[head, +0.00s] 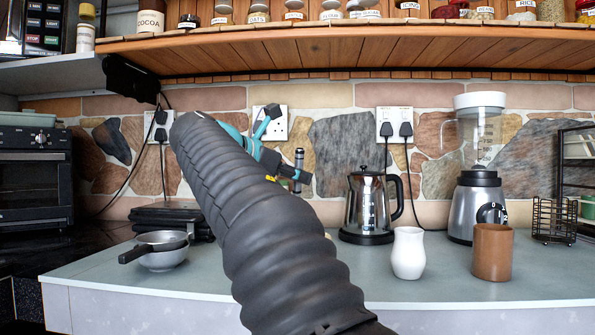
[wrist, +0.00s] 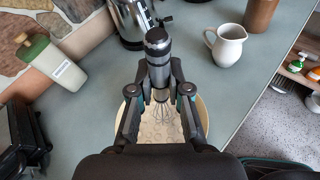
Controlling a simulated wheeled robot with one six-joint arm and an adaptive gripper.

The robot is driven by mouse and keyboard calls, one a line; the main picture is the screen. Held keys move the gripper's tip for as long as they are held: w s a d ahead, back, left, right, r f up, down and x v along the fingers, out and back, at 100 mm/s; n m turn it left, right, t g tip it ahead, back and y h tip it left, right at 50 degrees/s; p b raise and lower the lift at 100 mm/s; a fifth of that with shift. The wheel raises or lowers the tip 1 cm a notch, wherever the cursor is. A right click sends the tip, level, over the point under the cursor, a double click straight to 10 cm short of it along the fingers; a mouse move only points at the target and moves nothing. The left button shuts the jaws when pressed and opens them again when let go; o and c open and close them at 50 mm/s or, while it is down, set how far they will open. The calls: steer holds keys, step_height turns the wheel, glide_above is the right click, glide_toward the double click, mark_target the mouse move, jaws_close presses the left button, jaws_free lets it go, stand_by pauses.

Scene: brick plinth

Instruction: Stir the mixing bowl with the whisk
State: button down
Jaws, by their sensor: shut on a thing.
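My gripper (wrist: 159,88) is shut on the upright handle of the whisk (wrist: 157,48), which is black and grey. The whisk's wire loops hang below the fingers, over or inside the cream mixing bowl (wrist: 204,119); I cannot tell how deep they reach. The bowl has a pale content and is partly hidden by my fingers and wrist. In the head view my gripper (head: 286,172) and the whisk handle (head: 299,160) show behind my arm, which hides the bowl and the wires.
The kettle (head: 367,205) stands behind. The white jug (head: 408,253), brown cup (head: 492,252) and blender (head: 478,195) stand to the right. Metal pans (head: 163,255) and a black appliance (head: 172,221) are left. A green-lidded jar (wrist: 52,65) is near the wall. The overhead shelf (head: 330,48) holds several jars.

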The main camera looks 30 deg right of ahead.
steer(key=shift+w+f+b, duration=0.25)
steer(key=shift+f+b, duration=0.25)
steer(key=shift+f, duration=0.65)
steer(key=shift+w+f+b, duration=0.2)
steer(key=shift+f+b, duration=0.3)
steer(key=shift+f, duration=0.6)
steer(key=shift+d, duration=0.15)
